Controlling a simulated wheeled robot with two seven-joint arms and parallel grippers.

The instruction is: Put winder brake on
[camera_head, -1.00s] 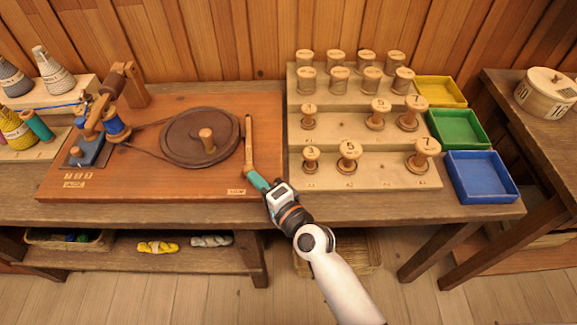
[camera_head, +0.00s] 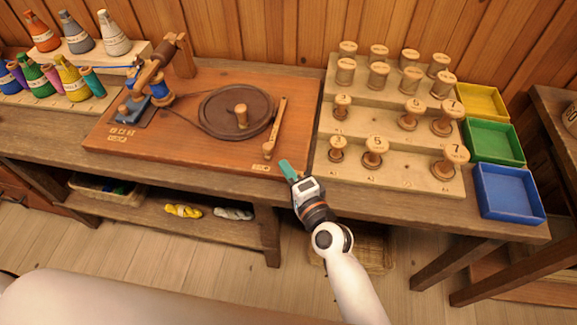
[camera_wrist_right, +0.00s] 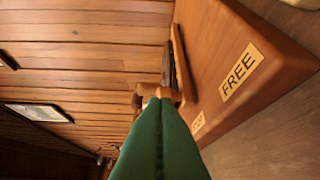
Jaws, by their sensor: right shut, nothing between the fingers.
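The winder's brake looks to be the wooden lever (camera_head: 275,128) at the right of the winder board (camera_head: 200,148), beside the brown wheel (camera_head: 236,111). Its near end has a knob and lies close to a small label (camera_head: 262,168). My right gripper (camera_head: 287,167) is shut and empty, just off the board's front edge, apart from the lever. In the right wrist view its green fingers (camera_wrist_right: 160,140) are together, with wooden parts (camera_wrist_right: 168,94) beyond the tips. A "FREE" label (camera_wrist_right: 240,72) and a second, partly hidden label (camera_wrist_right: 198,123) show there. My left gripper is out of view.
A stepped rack (camera_head: 390,178) of wooden spools stands to the right, with yellow (camera_head: 505,113), green (camera_head: 518,158) and blue (camera_head: 538,210) trays beside it. Coloured yarn cones (camera_head: 73,82) stand at the left. The table's front edge (camera_head: 235,177) lies below the board.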

